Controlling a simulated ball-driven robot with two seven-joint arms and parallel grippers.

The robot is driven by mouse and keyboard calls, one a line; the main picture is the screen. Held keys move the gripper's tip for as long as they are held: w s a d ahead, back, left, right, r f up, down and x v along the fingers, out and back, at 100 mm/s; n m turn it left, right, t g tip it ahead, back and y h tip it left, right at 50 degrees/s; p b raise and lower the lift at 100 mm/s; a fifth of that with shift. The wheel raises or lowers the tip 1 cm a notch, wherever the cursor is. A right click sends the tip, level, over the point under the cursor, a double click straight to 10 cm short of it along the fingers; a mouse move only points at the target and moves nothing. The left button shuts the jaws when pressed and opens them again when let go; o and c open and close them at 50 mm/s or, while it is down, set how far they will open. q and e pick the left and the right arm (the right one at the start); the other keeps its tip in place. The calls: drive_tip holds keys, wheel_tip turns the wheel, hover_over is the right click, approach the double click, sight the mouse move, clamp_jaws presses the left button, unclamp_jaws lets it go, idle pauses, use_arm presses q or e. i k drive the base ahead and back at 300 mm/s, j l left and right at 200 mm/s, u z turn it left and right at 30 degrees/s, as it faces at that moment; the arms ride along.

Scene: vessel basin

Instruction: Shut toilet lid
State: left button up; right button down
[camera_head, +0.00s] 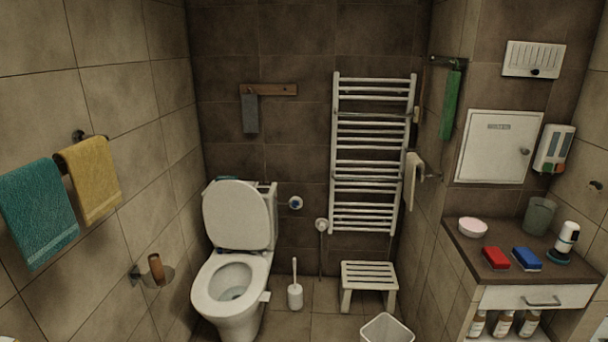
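A white toilet (232,293) stands against the back wall, left of the middle of the head view. Its lid (236,216) is raised and leans back against the cistern. The seat ring lies down on the bowl, and the bowl's inside is open to view. The cistern (270,205) is mostly hidden behind the lid. Neither of my grippers shows in the head view, and nothing touches the lid.
A toilet brush (295,294), a slatted white stool (369,282) and a bin (386,329) stand right of the toilet. A roll holder (155,271) juts from the left wall. A counter (462,243) with several items fills the right. Some floor in front is clear.

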sight(237, 215)
drive_tip(key=i+u, duration=0.2)
drive_tip(key=i, duration=0.3)
drive_tip(key=i+l+u, duration=0.2)
drive_tip(key=i, duration=0.3)
drive_tip(key=i+l+u, duration=0.2)
drive_tip(key=i, duration=0.3)
